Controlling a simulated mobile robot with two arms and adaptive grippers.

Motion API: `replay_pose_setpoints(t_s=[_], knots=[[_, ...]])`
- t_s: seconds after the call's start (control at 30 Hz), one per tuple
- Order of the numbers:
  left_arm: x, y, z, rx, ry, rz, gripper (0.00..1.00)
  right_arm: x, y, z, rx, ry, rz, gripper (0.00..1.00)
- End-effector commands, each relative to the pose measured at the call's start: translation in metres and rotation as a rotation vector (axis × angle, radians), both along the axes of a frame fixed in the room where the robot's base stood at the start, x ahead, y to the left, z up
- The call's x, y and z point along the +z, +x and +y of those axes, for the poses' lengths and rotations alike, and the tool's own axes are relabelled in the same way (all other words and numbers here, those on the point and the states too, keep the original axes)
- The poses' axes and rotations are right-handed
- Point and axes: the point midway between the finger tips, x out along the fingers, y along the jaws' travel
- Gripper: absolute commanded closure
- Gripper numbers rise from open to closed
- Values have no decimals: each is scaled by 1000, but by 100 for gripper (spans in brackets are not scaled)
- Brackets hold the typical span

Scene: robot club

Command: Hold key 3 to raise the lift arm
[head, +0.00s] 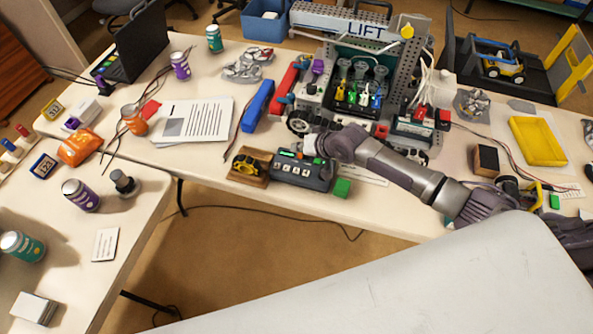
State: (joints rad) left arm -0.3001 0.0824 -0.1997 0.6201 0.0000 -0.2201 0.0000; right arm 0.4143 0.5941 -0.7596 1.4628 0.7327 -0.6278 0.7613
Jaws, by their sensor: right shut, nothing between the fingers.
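A dark control box (318,182) with a row of pale keys and a lit green display lies near the front edge of the table. The key labels are too small for me to tell which is key 3. My right gripper (312,146) is shut and empty, with its tips at the far right part of the box. I cannot tell whether they touch it or press a key. The lift robot (408,66) with its LIFT sign stands just behind, with colored pieces in its middle. My arm hides part of its base. My left gripper is out of view.
A blue bar (257,106) and paper sheets (193,120) lie farther left. A yellow tray (538,141) is at right. Loose cables cross the table.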

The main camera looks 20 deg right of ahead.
Motion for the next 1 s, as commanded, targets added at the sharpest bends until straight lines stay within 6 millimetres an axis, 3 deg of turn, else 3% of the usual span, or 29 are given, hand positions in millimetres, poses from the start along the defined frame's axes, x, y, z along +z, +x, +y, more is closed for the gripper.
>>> replay_pose_setpoints(t_s=[0.33,0.5,1.0], knots=[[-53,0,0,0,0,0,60,-54,0,0,1,-2,0,100],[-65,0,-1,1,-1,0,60,-72,0,0,-1,0,2,100],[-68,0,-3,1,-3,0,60,-77,0,0,0,0,0,100]])
